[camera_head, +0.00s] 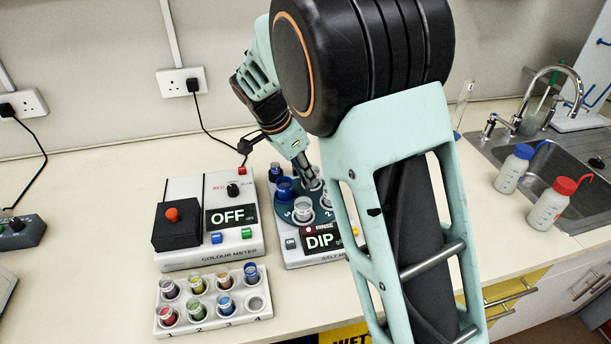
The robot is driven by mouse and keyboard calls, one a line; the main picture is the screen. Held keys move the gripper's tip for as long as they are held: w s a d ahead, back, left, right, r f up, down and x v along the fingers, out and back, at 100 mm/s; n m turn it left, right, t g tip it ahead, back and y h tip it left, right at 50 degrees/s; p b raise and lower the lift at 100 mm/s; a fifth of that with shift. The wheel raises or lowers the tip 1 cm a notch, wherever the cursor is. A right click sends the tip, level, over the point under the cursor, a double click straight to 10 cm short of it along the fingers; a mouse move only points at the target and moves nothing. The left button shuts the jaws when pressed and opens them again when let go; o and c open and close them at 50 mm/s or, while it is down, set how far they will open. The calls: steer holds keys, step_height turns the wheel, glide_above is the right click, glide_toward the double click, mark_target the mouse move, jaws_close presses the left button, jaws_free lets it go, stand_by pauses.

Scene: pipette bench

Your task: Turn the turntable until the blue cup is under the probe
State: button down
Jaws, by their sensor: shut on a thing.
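The dark teal turntable (285,211) sits on the salt meter (300,257), whose display reads "DIP". The blue cup (285,190) stands on the turntable's left side. A pale cup (303,212) stands at the front, and another (326,198) shows partly at the right. My gripper (310,183) reaches down over the turntable from behind, right of the blue cup. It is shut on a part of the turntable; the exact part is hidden. A small dark-blue item (275,173) stands behind the blue cup. I cannot pick out the probe clearly.
The colour meter (210,255), reading "OFF", stands to the left. A white rack (240,318) with several coloured vials lies in front of it. My arm covers the salt meter's right side. Two wash bottles (514,170) (549,207) stand by the sink at right.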

steer(key=shift+w+a+m+g+h, duration=0.15)
steer(key=shift+m+g, duration=0.25)
steer(key=shift+m, duration=0.7)
steer(key=shift+w+d+m+g+h, duration=0.1)
steer(key=shift+m+g+h, duration=0.25)
steer(key=shift+m, duration=0.75)
steer(key=shift+m+g+p, duration=0.65)
steer(key=shift+m, duration=1.05)
steer(key=shift+w+m, duration=0.1)
steer(key=shift+m, duration=0.4)
steer(key=c, duration=1.7)
jaws_free()
steer(key=shift+r, duration=0.1)
